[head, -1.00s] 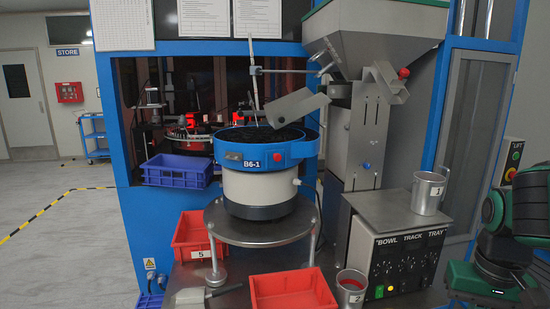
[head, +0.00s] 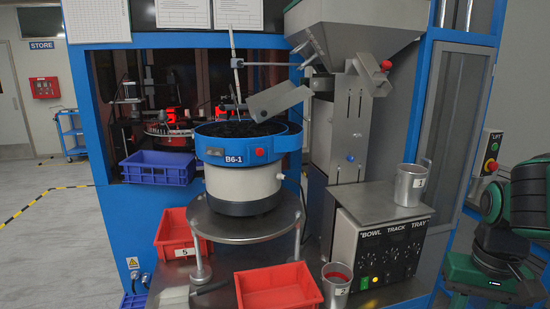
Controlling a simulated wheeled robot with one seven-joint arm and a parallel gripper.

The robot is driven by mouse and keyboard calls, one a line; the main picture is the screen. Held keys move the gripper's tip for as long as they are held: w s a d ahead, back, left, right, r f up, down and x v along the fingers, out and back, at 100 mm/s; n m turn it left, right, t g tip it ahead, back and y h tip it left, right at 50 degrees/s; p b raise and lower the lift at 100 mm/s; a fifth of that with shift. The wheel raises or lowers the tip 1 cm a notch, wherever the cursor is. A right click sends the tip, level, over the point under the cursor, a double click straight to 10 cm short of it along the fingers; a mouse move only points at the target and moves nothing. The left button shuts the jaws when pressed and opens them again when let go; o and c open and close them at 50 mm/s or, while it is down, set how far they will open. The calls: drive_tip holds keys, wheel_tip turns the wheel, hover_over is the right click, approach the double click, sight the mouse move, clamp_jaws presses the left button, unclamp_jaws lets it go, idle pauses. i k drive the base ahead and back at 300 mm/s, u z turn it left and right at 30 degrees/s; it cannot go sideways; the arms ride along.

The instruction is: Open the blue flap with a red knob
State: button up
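A feeder bowl (head: 245,187) labelled B6-1 stands on a round metal stand. A blue band (head: 286,144) runs around its upper part. A red knob (head: 260,153) sits on the front of this band, right of the label, with a grey fitting (head: 215,152) at the left. The blue front piece bearing the knob looks closed; its hinge and edges are too small to tell. Dark parts fill the bowl. My green and dark arm (head: 506,220) is folded at the right edge, well apart from the bowl. My gripper does not show.
A steel hopper with a chute (head: 277,101) overhangs the bowl; another red knob (head: 386,65) is on the hopper's side. A control box (head: 385,262) with a cup (head: 409,186) stands right.

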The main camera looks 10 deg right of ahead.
sight(259, 153)
drive_tip(key=z, duration=2.95)
drive_tip(key=i, duration=0.7)
drive_tip(key=u, duration=3.15)
